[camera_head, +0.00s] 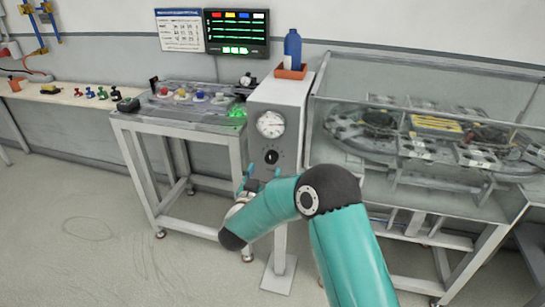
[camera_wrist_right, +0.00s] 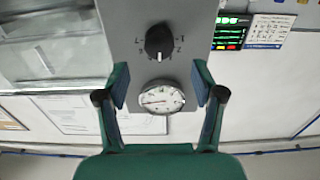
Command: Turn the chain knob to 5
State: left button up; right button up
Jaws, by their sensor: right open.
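The chain knob is a black dial (camera_head: 271,157) low on the front of a grey post box (camera_head: 285,120), under a round white gauge (camera_head: 270,124). In the right wrist view the picture is turned over, so the knob (camera_wrist_right: 159,42) shows above the gauge (camera_wrist_right: 161,97), with small marks around it. The knob's exact setting is too small to read. My right gripper (camera_head: 261,176) is just in front of the post, below the knob. Its fingers (camera_wrist_right: 160,90) are open and empty, with the gauge seen between them, apart from the knob. My left gripper is not in view.
A blue bottle (camera_head: 292,49) stands in an orange holder on top of the post. A glass-covered ring track (camera_head: 430,135) is on the right. A grey table (camera_head: 180,120) with coloured buttons is on the left. Open floor (camera_head: 80,230) lies at lower left.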

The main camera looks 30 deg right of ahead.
aim_at(270, 159)
jog(key=p+x, duration=0.1)
jog(key=x, duration=0.5)
jog(key=shift+w+d, duration=0.2)
jog(key=shift+d, duration=0.05)
